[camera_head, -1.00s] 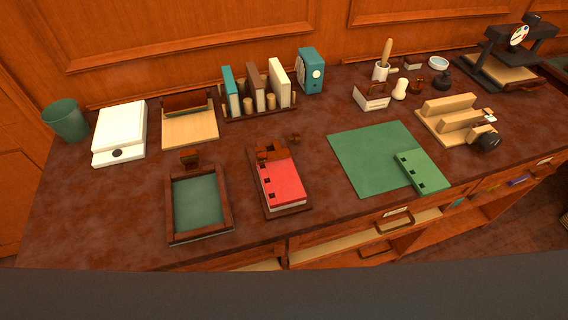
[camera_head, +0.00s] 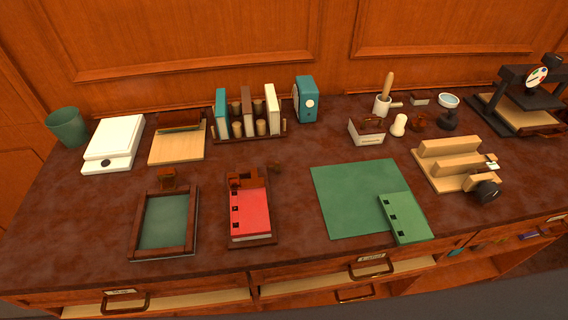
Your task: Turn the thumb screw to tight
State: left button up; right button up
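A wooden clamp-like block (camera_head: 450,160) with two upright rails stands at the right of the desk. A dark round knob (camera_head: 485,190) sits at its front right end, beside a small white marked tab (camera_head: 491,166). This knob looks like the thumb screw, but I cannot read its setting. Neither of my grippers shows in the head view.
A green mat (camera_head: 350,212) with a green punched book (camera_head: 403,217) lies left of the clamp. A black press (camera_head: 520,100) stands behind it. A red book (camera_head: 250,214) and a framed tray (camera_head: 163,222) lie further left. Drawers with handles (camera_head: 372,268) line the front.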

aim_at(277, 166)
jog(key=l+u, duration=0.3)
jog(key=l, duration=0.3)
jog(key=k+l+u, duration=0.1)
jog(key=l+u, duration=0.25)
jog(key=l, duration=0.25)
jog(key=j+z, duration=0.1)
jog(key=z, duration=0.35)
jog(key=j+z, duration=0.1)
jog(key=z, duration=0.35)
jog(key=j+z, duration=0.1)
jog(key=z, duration=0.35)
jog(key=k+j+z, duration=0.1)
jog(key=z, duration=0.35)
jog(key=k+j+z, duration=0.5)
jog(key=z, duration=0.35)
jog(key=k+j+z, duration=0.1)
jog(key=k+z, duration=0.2)
jog(key=k, duration=0.65)
jog(key=k+j, duration=0.1)
jog(key=k, duration=0.7)
